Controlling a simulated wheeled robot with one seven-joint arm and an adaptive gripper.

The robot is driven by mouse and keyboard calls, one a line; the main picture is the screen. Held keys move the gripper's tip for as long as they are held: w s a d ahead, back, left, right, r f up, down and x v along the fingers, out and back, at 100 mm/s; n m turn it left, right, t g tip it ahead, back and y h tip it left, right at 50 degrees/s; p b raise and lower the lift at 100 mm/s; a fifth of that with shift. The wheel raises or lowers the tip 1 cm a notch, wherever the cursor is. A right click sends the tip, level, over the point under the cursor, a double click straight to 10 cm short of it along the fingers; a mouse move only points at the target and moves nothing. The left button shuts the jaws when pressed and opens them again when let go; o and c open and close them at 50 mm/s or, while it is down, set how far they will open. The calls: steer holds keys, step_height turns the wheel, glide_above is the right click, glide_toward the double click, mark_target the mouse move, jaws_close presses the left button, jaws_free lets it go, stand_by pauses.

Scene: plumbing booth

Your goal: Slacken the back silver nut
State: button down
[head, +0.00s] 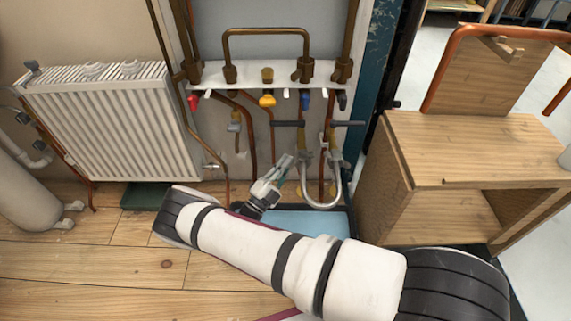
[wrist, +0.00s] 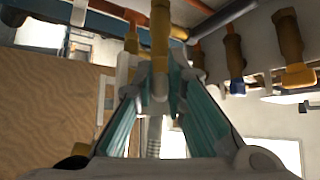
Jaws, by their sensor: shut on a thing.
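My gripper (head: 287,163) reaches in from below at the foot of the pipe wall, beside the left end of the silver U-shaped trap (head: 322,204). A silver nut (head: 304,157) sits on the trap's left upright, close against my fingertips. Another silver nut (head: 336,156) sits on the right upright. In the wrist view my gripper (wrist: 160,72) has its teal-padded fingers closed in around a greyish fitting (wrist: 159,84) below a brass-coloured pipe (wrist: 160,35). This appears to be a silver nut; the fingers hide much of it. Which nut is the back one is unclear.
A white shelf (head: 270,75) carries copper pipes and coloured valves above. A blue tray (head: 310,222) lies under the trap. A white radiator (head: 115,125) stands left and a wooden cabinet (head: 470,150) right. Vertical copper pipes crowd the space near my gripper.

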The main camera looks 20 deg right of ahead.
steer(key=shift+s+d+f+n, duration=0.15)
steer(key=shift+s+d+n, duration=0.1)
steer(key=shift+d+n, duration=0.05)
steer(key=c, duration=1.6)
jaws_free()
steer(key=shift+t, duration=0.3)
steer(key=shift+c, duration=0.2)
steer(key=shift+w+a, duration=0.1)
steer(key=shift+a, duration=0.2)
steer(key=v, duration=1.1)
steer(key=shift+s+a, duration=0.2)
steer(key=shift+s, duration=0.05)
steer(key=shift+f, duration=0.15)
